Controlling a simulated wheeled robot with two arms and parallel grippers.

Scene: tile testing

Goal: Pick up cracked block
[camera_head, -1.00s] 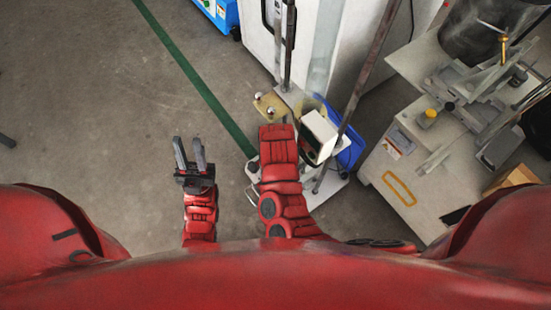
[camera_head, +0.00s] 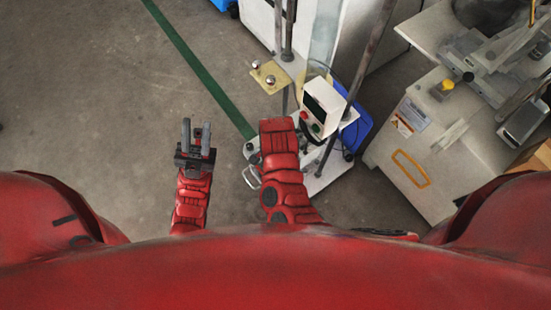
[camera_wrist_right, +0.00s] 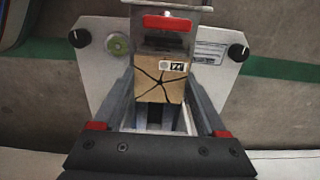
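The cracked block (camera_wrist_right: 160,86) is tan with dark branching cracks and a small printed label. In the right wrist view it sits below a red-fronted metal part (camera_wrist_right: 168,23). My right gripper (camera_wrist_right: 160,95) has its two fingers spread, one towards each side of the block. I cannot tell whether they touch it. In the head view the block and the right gripper are hidden by my red right forearm. My left gripper (camera_head: 196,130) is open and empty over the floor, with a gap between its fingers.
A testing stand with a white control box (camera_head: 323,106) and metal posts is beyond my right arm. A light-coloured machine table (camera_head: 425,130) stands at the right. A white plate with black knobs (camera_wrist_right: 237,53) lies behind the block. The floor (camera_head: 90,110) at the left is clear.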

